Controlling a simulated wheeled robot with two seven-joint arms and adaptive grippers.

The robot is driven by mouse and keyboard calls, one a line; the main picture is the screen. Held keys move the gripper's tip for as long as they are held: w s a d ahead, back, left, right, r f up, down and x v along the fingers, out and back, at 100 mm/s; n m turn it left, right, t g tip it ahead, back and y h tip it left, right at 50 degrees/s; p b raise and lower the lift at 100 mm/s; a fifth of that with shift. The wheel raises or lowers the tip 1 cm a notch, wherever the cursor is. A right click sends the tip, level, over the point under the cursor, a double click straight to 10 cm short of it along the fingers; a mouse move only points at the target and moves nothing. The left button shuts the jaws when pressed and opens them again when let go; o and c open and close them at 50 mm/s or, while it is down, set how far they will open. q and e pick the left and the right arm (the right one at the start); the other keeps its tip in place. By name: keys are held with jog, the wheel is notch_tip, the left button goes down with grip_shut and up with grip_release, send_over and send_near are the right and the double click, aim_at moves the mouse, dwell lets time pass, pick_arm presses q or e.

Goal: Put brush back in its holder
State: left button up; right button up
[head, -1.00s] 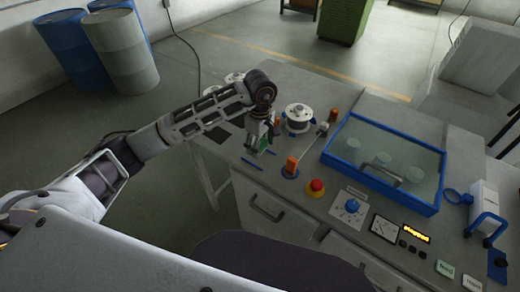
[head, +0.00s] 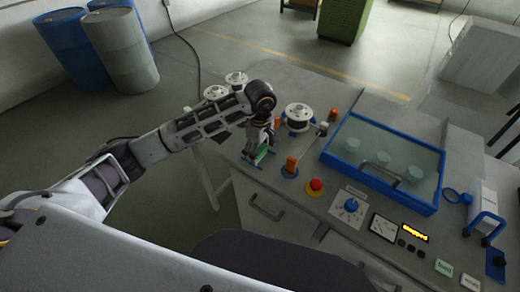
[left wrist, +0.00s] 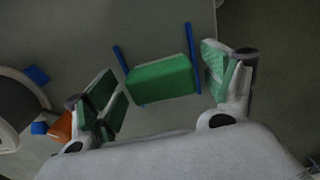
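A green block (left wrist: 160,80), seemingly the brush, is between the two fingers of my left gripper (left wrist: 165,90) in the left wrist view. The fingers have green pads and are spread, with gaps to the block on both sides, so the gripper looks open. Two thin blue strips (left wrist: 193,60) flank the block, seemingly the holder's sides. In the head view, my left gripper (head: 257,150) points down at the bench's left front corner, with the green block (head: 262,155) showing beside it. Whether the block rests fully on the bench is hard to tell. My right gripper is out of view.
White spools (head: 298,115) stand behind the gripper. An orange-topped post (head: 291,166) and a red button (head: 316,186) are close on its right. A blue-framed glass lid (head: 384,160) covers the bench's middle. Drums (head: 122,48) stand on the floor at back left.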

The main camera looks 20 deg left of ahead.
aim_at(261, 150)
pick_arm(q)
jog(key=shift+r, duration=0.15)
notch_tip(261, 150, up, 12)
jog(key=b, duration=0.2)
dwell(0.9)
jog(key=shift+d, duration=0.1)
dwell(0.5)
